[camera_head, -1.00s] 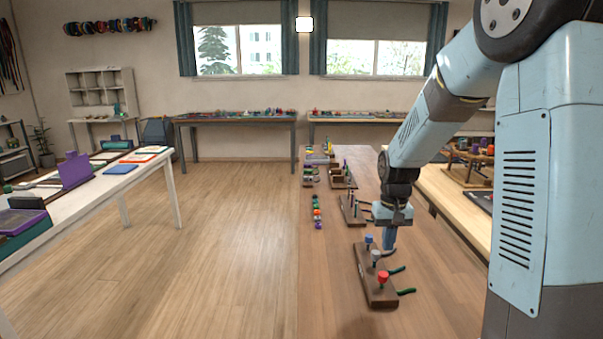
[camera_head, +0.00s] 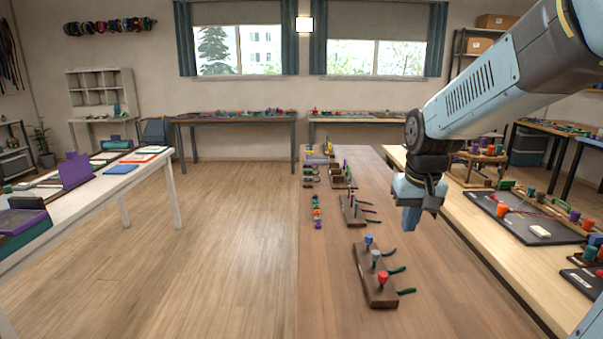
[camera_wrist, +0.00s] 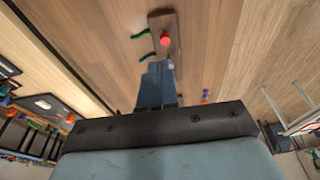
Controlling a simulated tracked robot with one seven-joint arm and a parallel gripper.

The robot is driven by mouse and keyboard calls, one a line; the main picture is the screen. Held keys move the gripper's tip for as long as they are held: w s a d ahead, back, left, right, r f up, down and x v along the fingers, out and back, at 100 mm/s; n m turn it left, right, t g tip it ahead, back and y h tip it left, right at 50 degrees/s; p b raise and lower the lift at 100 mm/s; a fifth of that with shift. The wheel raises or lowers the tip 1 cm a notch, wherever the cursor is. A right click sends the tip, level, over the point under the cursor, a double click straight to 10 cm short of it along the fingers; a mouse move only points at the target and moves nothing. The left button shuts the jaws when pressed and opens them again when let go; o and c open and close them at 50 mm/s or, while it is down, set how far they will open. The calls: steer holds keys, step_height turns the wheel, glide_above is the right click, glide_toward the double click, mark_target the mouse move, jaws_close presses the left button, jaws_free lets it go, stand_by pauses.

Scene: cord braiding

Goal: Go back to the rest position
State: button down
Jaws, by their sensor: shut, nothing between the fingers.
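My gripper (camera_head: 409,217) is in the head view, above the brown table (camera_head: 340,300), to the right of the wooden peg boards. In the wrist view my gripper (camera_wrist: 155,88) points down, its blue fingers together with nothing held. The near peg board (camera_head: 362,262) carries a blue, a grey and a red peg top, with green-handled tools at its right side. In the wrist view a red peg top (camera_wrist: 165,40) and part of its board show beyond the fingertips, apart from them. A second small peg board (camera_head: 351,212) stands farther back.
A wooden bench (camera_head: 480,235) on the right holds a dark board with cords (camera_head: 525,217) and a peg stand. A row of coloured beads (camera_head: 317,212) lies on the brown table's left side. A white table (camera_head: 100,195) stands far left. The floor between is clear.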

steer(key=s+r+t, duration=0.1)
steer(key=s+r, duration=0.2)
steer(key=s, duration=0.4)
steer(key=s+r+t, duration=0.2)
steer(key=s+r, duration=0.1)
steer(key=s, duration=0.5)
steer(key=shift+d, duration=0.15)
